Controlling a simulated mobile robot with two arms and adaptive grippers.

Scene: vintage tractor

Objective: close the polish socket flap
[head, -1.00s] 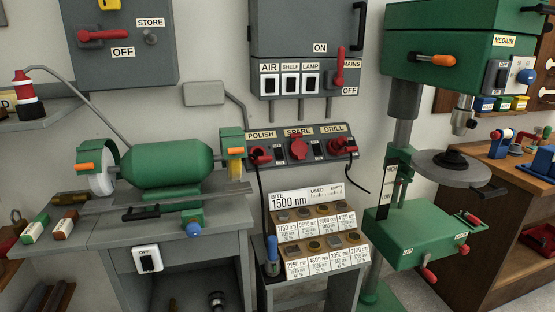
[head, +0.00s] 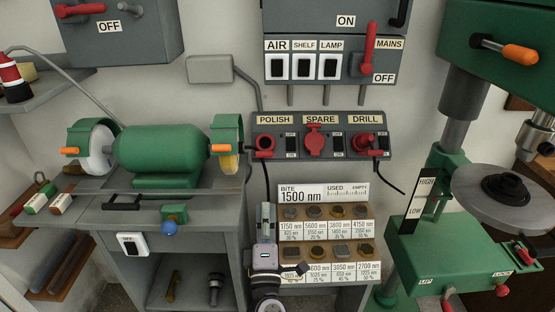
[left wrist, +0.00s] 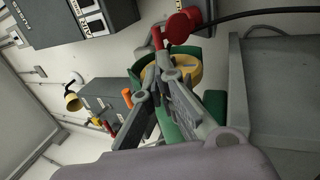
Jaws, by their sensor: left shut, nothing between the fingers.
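The red polish socket (head: 264,144) is at the left end of the grey socket panel, under the POLISH label. It shows a dark round middle; I cannot clearly tell its flap from its body. A black cable hangs below it. My left gripper (head: 266,209) points up below the socket in the head view, apart from it in the picture. In the left wrist view the shut, empty fingers (left wrist: 161,64) end just under a red part of the socket (left wrist: 183,25); I cannot tell whether they touch. My right gripper is not in view.
The spare socket (head: 315,142) and drill socket (head: 364,143) sit to the right on the panel (head: 340,124). A green bench grinder (head: 162,150) stands at left. A tiered rack with labelled pieces (head: 318,190) is behind my gripper. The drill press (head: 450,240) is at right.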

